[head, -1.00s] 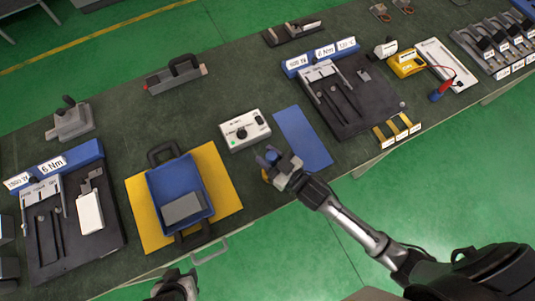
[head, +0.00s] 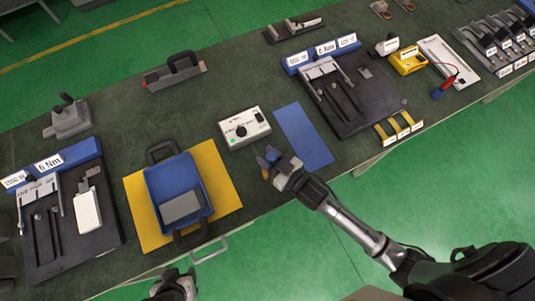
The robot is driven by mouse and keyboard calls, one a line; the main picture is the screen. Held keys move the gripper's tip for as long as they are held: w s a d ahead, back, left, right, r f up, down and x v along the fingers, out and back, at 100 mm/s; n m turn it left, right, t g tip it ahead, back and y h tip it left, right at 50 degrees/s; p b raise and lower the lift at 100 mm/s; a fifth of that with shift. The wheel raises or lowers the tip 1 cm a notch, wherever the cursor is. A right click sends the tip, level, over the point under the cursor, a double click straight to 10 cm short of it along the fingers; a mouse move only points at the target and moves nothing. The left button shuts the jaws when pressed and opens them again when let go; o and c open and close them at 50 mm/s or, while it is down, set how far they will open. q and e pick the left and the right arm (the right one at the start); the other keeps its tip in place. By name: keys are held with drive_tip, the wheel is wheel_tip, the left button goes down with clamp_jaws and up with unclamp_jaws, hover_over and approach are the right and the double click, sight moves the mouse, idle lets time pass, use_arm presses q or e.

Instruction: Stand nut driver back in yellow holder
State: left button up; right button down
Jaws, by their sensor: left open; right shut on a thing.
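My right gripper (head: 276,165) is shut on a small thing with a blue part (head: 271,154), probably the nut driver. Most of it is hidden by the fingers, and a bit of orange-yellow shows beside them. This gripper is over the table's front part, just left of the blue mat's near end. A yellow holder (head: 393,127) with several white-labelled sections stands at the table's front edge, to the right of and apart from the gripper. My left gripper (head: 178,282) is open and empty at the bottom, in front of the table edge.
A white control box (head: 244,129) and a blue mat (head: 303,136) lie near the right gripper. A blue tray (head: 160,185) sits on a yellow mat (head: 227,188). A black tool board (head: 375,112) lies behind the yellow holder.

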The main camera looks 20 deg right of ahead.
drive_tip(key=shift+f, duration=0.15)
drive_tip(key=c, duration=0.8)
unclamp_jaws()
drive_tip(key=shift+o, duration=0.7)
drive_tip(key=shift+s+d, duration=0.15)
drive_tip(key=shift+s, duration=0.05)
drive_tip(key=v, duration=1.3)
drive_tip(key=shift+s+d, duration=0.1)
drive_tip(key=shift+s, duration=0.05)
